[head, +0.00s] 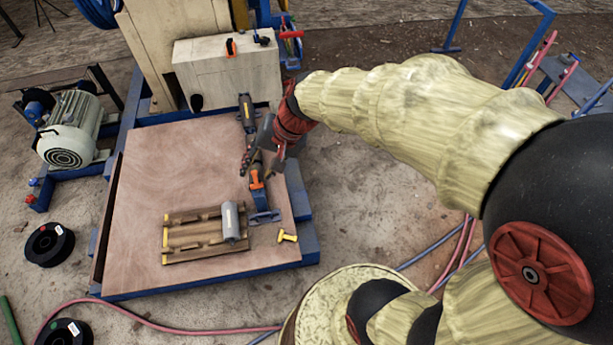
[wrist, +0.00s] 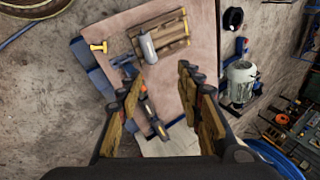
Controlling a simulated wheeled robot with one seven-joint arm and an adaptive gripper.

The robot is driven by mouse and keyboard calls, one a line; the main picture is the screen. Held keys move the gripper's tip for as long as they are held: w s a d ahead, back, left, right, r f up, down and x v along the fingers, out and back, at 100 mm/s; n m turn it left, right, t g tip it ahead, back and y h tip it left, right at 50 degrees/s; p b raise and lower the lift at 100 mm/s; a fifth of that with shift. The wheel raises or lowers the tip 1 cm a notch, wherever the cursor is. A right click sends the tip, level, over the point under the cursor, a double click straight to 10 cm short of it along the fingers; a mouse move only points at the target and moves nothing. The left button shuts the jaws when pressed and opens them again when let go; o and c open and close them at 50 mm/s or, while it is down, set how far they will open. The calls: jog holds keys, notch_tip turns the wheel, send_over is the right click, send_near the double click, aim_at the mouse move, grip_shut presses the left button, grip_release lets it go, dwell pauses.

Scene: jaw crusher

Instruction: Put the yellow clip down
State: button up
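A small yellow T-shaped piece (head: 287,236), which looks like the yellow clip, lies on the wooden work surface (head: 150,190) near its front right corner. It also shows in the wrist view (wrist: 99,47), at upper left, clear of my fingers. My gripper (head: 263,160) is above the right part of the surface, farther back than the yellow piece. In the wrist view my gripper (wrist: 157,72) has its fingers spread, with nothing held between them. Below them is a dark clamp-like device with orange parts (wrist: 150,115); the gap to it is hard to judge.
A wooden rack (head: 180,240) holding a grey cylinder (head: 230,221) sits left of the yellow piece. A beige machine housing (head: 228,75) rises at the back, and a motor (head: 70,130) stands at left. The left part of the work surface is bare.

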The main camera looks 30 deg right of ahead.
jog(key=s+d+r+n+t+h, duration=0.1)
jog(key=s+d+r+n+h, duration=0.1)
jog(key=s+r, duration=0.3)
jog(key=s+d+r+n+t+h, duration=0.1)
jog(key=s+r+n, duration=0.3)
jog(key=s, duration=0.5)
jog(key=shift+s+d+r+n+h, duration=0.25)
jog(key=shift+d+r+n+h, duration=0.2)
jog(key=shift+d, duration=0.45)
notch_tip(320, 180, up, 2)
jog(key=shift+r+p, duration=0.2)
jog(key=shift+p, duration=0.95)
